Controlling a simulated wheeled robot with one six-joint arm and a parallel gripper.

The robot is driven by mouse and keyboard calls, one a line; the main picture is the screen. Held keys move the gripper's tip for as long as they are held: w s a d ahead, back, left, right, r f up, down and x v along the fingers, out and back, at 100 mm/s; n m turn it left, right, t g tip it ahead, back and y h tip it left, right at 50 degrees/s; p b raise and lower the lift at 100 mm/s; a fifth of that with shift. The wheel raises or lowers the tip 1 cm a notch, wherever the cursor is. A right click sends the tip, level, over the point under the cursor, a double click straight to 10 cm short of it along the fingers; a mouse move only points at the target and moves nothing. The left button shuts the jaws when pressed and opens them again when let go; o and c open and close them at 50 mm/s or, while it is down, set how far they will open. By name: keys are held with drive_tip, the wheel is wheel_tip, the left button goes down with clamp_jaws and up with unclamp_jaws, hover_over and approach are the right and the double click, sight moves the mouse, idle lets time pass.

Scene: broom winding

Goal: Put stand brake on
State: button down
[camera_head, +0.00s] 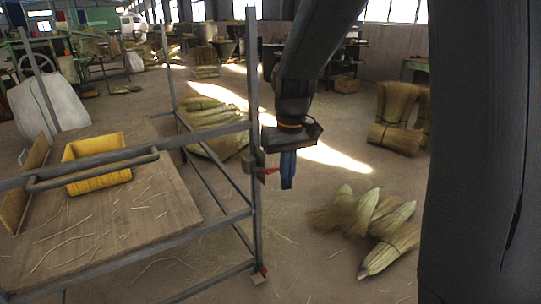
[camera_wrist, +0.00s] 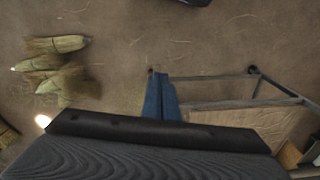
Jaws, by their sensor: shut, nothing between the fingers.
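The stand is a grey metal frame (camera_head: 252,100) left of centre in the head view, with a wooden shelf. A small red lever (camera_head: 269,171) sticks out to the right from a bracket on its near upright. Another red piece (camera_head: 263,270) shows at the foot of that upright; I cannot tell which is the brake. My gripper (camera_head: 288,187) hangs just right of the upright, blue fingers pointing down and shut, empty, close to the upper lever. In the wrist view my fingers (camera_wrist: 160,78) are together, next to a small red spot (camera_wrist: 150,71) at the frame's corner.
A yellow bin (camera_head: 98,150) and loose straws lie on the shelf. Broom heads (camera_head: 370,225) lie on the floor to the right, and also show at the left in the wrist view (camera_wrist: 50,65). More bundles (camera_head: 215,125) lie behind the stand. Floor between is clear.

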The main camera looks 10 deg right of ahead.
wheel_tip(320, 180, up, 9)
drive_tip(key=n+p, duration=0.2)
hover_over(270, 169)
drive_tip(key=shift+w+r+t, duration=0.1)
drive_tip(key=shift+w+t, duration=0.2)
drive_tip(key=shift+w, duration=0.15)
drive_tip(key=f+p, duration=0.1)
drive_tip(key=f, duration=0.6)
drive_tip(key=w+f+p, duration=0.1)
drive_tip(key=f, duration=0.2)
drive_tip(key=shift+a+f+p, duration=0.15)
drive_tip(key=shift+a+p, duration=0.05)
drive_tip(key=shift+p, duration=0.15)
drive_tip(key=shift+s+d+f+p, duration=0.1)
drive_tip(key=shift+s+f+p, duration=0.2)
drive_tip(key=shift+f, duration=0.2)
drive_tip(key=shift+s+d+f+p, duration=0.15)
drive_tip(key=shift+s+f, duration=0.15)
drive_tip(key=shift+f, duration=0.2)
drive_tip(key=shift+s+f, duration=0.2)
drive_tip(key=shift+f, duration=0.45)
